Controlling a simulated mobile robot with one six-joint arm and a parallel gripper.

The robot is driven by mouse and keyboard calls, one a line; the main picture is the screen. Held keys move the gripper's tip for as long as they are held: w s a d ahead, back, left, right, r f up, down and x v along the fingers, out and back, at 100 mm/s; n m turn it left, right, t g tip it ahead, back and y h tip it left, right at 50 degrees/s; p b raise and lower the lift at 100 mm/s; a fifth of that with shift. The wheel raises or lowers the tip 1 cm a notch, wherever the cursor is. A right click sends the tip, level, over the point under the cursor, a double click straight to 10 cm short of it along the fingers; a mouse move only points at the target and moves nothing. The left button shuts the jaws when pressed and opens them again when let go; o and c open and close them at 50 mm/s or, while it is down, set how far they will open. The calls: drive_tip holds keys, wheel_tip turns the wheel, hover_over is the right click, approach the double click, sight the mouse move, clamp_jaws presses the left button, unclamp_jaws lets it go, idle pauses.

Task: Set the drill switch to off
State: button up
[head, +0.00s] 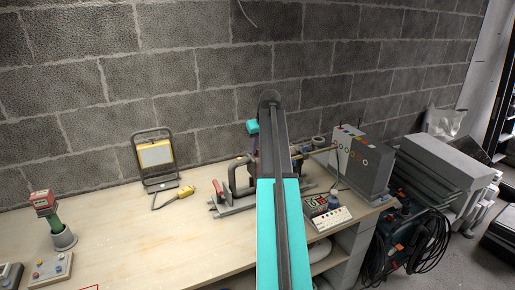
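I cannot clearly make out a drill switch. A red and green tool (47,206) stands in a grey cup (63,238) at the left of the bench; I cannot tell whether it is the drill. A control box with coloured buttons (50,268) sits at the lower left. A box with a pale panel of small controls (331,219) sits right of my arm. A grey clamp-like device (233,203) is partly hidden behind my arm. My teal and dark arm rises through the middle of the view. My gripper does not show.
A work lamp (156,156) stands near the block wall, with a yellow corded item (185,192) beside it. A grey cabinet with coloured buttons (363,172) is at the bench's right end. The wooden bench (140,235) is clear at left centre. Cables and cases crowd the floor at right.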

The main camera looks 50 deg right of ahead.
drive_tip(key=shift+r, duration=0.1)
idle(0.3)
drive_tip(key=shift+b+v, duration=1.15)
drive_tip(key=shift+v, duration=5.7)
drive_tip(key=shift+s, duration=0.1)
